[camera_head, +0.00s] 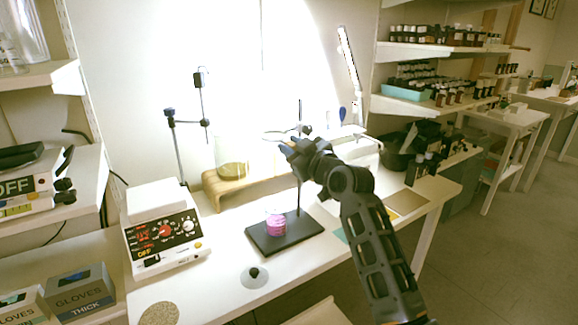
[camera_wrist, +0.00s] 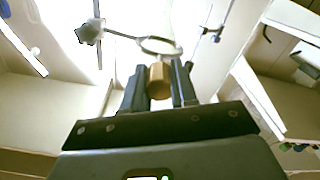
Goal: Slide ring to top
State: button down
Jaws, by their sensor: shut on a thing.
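The ring stand's black base (camera_head: 303,231) lies on the white bench, with a thin upright rod (camera_head: 299,194) rising from it. The thin ring (camera_head: 273,134) shows in the head view just above and left of my gripper (camera_head: 288,148). In the wrist view the ring (camera_wrist: 177,51) reaches right from a dark clamp (camera_wrist: 90,32), beyond the fingertips. My gripper (camera_wrist: 158,82) is shut on a small brown faceted piece (camera_wrist: 158,84). How this piece joins the ring is hidden. A beaker of pink liquid (camera_head: 276,226) stands on the base.
A wooden riser (camera_head: 212,188) with a glass vessel is behind, near another stand with clamps (camera_head: 177,150). A grey disc with a black knob (camera_head: 254,276) lies in front. Bottle shelves (camera_head: 415,104) are at right.

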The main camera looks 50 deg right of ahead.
jog(key=shift+a+r+p, duration=0.1)
jog(key=shift+r+p, duration=0.45)
jog(key=shift+r, duration=1.65)
jog(key=shift+w+r, duration=0.1)
jog(key=c, duration=1.2)
grip_release()
jog(key=shift+c, duration=0.2)
jog(key=o, duration=0.3)
jog(key=shift+o, duration=0.3)
jog(key=shift+f, duration=0.2)
jog(key=shift+s+f, duration=0.1)
jog(key=shift+s, duration=0.15)
jog(key=b+v, duration=0.1)
jog(key=v, duration=0.6)
jog(key=shift+s+b, duration=0.25)
jog(key=shift+b, duration=0.15)
jog(key=shift+a, duration=0.1)
